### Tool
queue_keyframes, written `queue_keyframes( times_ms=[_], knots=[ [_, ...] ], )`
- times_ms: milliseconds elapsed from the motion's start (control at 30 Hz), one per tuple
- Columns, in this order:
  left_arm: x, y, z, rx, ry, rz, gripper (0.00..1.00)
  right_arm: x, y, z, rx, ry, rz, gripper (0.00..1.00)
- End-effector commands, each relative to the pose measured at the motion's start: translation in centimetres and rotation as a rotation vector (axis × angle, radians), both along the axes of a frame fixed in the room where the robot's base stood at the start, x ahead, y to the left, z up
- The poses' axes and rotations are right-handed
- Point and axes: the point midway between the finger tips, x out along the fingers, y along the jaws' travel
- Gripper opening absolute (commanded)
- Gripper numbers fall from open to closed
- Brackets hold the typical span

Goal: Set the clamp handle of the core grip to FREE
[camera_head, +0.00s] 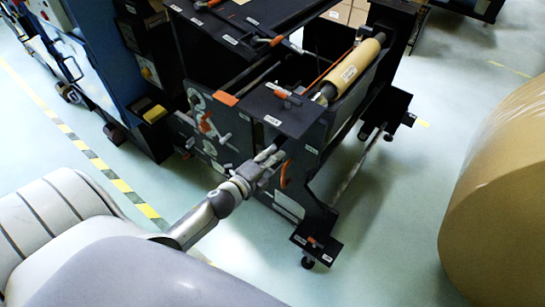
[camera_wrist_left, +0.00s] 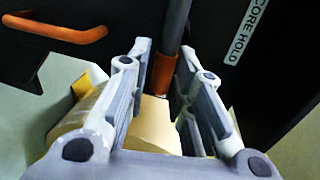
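My left gripper (camera_head: 268,158) is at the front panel of the dark roll stand, close to an orange loop handle (camera_head: 284,174). In the left wrist view its two fingers (camera_wrist_left: 164,65) stand apart. Between them is a grey bar with an orange-brown grip (camera_wrist_left: 163,72), which looks like the clamp handle; no firm hold on it shows. A "CORE HOLD" label (camera_wrist_left: 246,32) is on the dark panel to the right. An orange handle (camera_wrist_left: 60,30) crosses the upper left. No FREE marking is legible. My right gripper is not in view.
A kraft roll on a shaft (camera_head: 355,68) lies at the stand's top right. A large brown roll (camera_head: 505,195) stands on the floor at right. A blue machine (camera_head: 95,60) is at upper left. The floor in front of the stand is clear, with a yellow-black stripe (camera_head: 122,185).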

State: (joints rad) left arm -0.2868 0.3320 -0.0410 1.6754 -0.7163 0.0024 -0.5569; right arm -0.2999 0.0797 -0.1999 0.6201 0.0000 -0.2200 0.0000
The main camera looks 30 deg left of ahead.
Motion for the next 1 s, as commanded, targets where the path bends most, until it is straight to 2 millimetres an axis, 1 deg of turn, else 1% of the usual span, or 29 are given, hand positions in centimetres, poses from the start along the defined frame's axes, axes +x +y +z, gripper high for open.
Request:
queue_keyframes(
  times_ms=[33, 100, 400, 533, 667, 1000],
  knots=[
    [-0.1, -0.1, -0.2, -0.002, 0.004, -0.002, 0.3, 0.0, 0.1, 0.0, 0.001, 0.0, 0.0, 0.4],
    [-0.1, -0.1, -0.2, -0.001, 0.003, -0.001, 0.38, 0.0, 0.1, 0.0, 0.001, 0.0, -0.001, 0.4],
    [0.0, 0.1, 0.1, 0.001, -0.001, 0.0, 0.38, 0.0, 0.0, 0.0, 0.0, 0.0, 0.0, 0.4],
    [-0.7, 0.1, 0.2, 0.0, -0.002, 0.0, 0.38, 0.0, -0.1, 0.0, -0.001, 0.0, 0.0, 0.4],
    [-2.3, 0.2, 0.4, 0.0, 0.0, -0.001, 0.38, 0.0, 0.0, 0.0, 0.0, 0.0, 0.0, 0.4],
    [-8.3, 0.6, 1.6, -0.002, 0.002, 0.001, 0.38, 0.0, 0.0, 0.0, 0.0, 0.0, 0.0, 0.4]
  ],
)
